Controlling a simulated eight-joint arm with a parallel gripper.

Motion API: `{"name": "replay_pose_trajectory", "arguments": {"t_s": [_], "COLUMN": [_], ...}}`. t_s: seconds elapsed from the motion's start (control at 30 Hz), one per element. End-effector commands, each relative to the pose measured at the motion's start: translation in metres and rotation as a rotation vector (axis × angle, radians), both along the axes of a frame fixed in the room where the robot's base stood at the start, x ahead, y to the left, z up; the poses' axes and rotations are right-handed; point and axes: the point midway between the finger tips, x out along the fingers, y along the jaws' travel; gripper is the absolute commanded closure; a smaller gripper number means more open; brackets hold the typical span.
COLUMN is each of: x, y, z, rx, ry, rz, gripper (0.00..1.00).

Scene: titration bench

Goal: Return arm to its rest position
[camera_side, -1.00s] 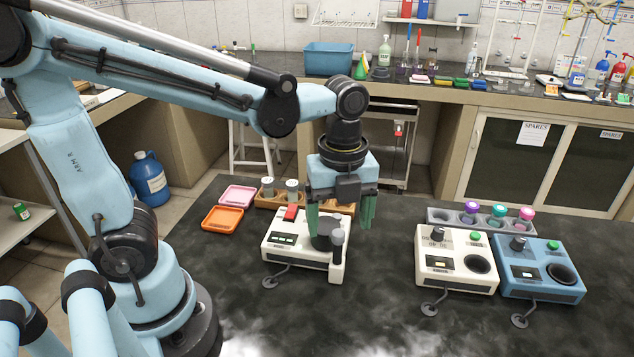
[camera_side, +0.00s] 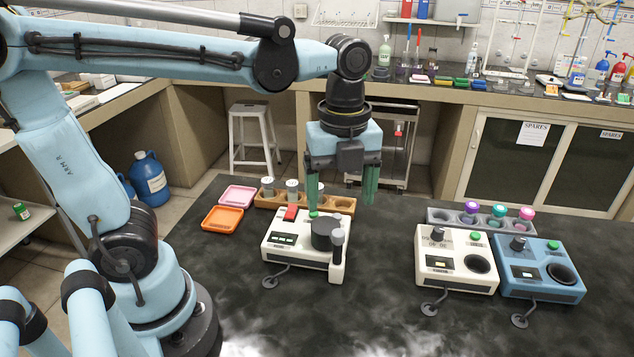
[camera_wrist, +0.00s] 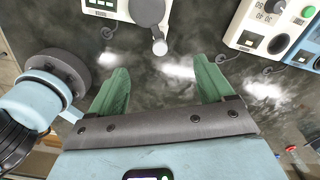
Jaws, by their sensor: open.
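My gripper (camera_side: 341,188) is open and empty, with its two green fingers pointing down and spread apart. In the side view it hangs above and just behind the white device with a dark round lid (camera_side: 300,258). In the wrist view the green fingers (camera_wrist: 160,85) stand apart with only dark bench top between them. The same white device shows at the top of the wrist view (camera_wrist: 104,8). The fingers partly cover the wooden rack (camera_side: 266,200) behind the device in the side view.
A pink tray (camera_side: 238,196) and an orange tray (camera_side: 222,219) lie left of the rack. A white device (camera_side: 434,278) and a blue device (camera_side: 540,290) stand at the right. A grey rack (camera_side: 437,217) with coloured caps stands behind them. The black bench between is clear.

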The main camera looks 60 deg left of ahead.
Motion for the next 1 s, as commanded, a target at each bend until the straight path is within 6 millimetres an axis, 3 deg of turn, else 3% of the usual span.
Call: {"name": "replay_pose_trajectory", "arguments": {"t_s": [0.17,0.27,0.57,0.8,1.0], "x": [-0.001,-0.002,-0.004,-0.006,-0.006], "y": [0.002,0.007,0.027,0.042,0.05], "z": [-0.002,-0.005,-0.019,-0.029,-0.033], "rx": [-0.004,-0.018,-0.175,-0.403,-0.56], "ry": [-0.02,-0.067,-0.273,-0.381,-0.407], "rz": [0.064,0.217,0.963,1.528,1.809], "gripper": [0.19,0.19,0.19,0.19,0.19]}}
